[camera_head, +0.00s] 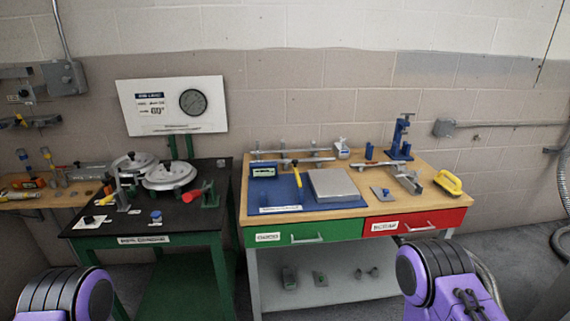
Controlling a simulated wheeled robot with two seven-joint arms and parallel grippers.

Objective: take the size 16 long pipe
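Long thin grey rods or pipes (292,151) lie along the back of the wooden-topped workbench (355,211), close to the wall. I cannot read any size marking, so I cannot tell which one is size 16. A yellow-handled tool (296,174) stands in front of them and partly overlaps them. Neither of my grippers shows. Only purple and black links of my arms show at the bottom left and bottom right, well short of the bench.
The bench holds a blue mat (264,193), a grey plate (333,185), a blue press (402,138) and a yellow-handled tool (448,182). A green drawer (294,233) and a red drawer (414,221) are shut. A black-topped table (180,216) with round silver lids (170,176) stands left.

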